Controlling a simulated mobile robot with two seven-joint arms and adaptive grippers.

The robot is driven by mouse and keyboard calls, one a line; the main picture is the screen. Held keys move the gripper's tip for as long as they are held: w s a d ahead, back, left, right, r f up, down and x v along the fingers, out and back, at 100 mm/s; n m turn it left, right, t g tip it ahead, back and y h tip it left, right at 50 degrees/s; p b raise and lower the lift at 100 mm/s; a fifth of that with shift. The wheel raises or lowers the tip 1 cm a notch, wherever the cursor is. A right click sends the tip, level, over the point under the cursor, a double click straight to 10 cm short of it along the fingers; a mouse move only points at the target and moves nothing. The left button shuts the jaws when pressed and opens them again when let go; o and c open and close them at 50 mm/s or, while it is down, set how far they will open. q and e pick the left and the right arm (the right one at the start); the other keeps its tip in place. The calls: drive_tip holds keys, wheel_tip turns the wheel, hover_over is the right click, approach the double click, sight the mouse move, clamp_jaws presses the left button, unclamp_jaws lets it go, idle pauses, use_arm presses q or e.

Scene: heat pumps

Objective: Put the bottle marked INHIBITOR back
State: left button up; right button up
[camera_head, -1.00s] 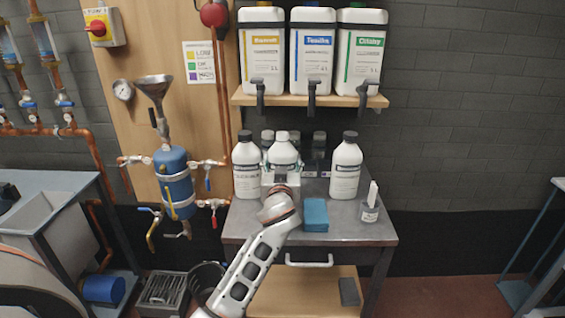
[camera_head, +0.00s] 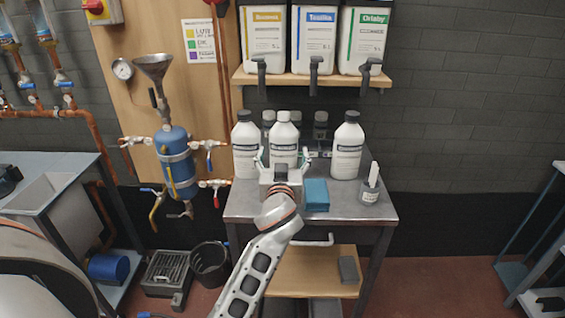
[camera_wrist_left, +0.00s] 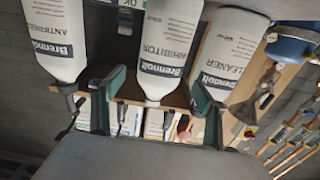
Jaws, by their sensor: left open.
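The INHIBITOR bottle (camera_head: 284,140) is white with a white cap. It stands upright on the metal bench between two dark-capped white bottles. My left gripper (camera_head: 283,161) is in front of it, with one finger at each side of the bottle. In the left wrist view, which is upside down, the INHIBITOR label (camera_wrist_left: 166,52) shows between the green-padded fingers of the left gripper (camera_wrist_left: 156,98). The fingers look spread, with gaps to the bottle. The bottle's base is hidden behind the gripper in the head view. My right gripper is not in view.
The CLEANER bottle (camera_head: 245,150) is close at left, the ANTIFREEZE bottle (camera_head: 347,150) at right. Small dark-capped bottles (camera_head: 320,127) stand behind. A shelf (camera_head: 300,80) with large canisters hangs above.

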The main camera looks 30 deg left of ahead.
use_arm(q)
drive_tip(key=shift+v, duration=2.15)
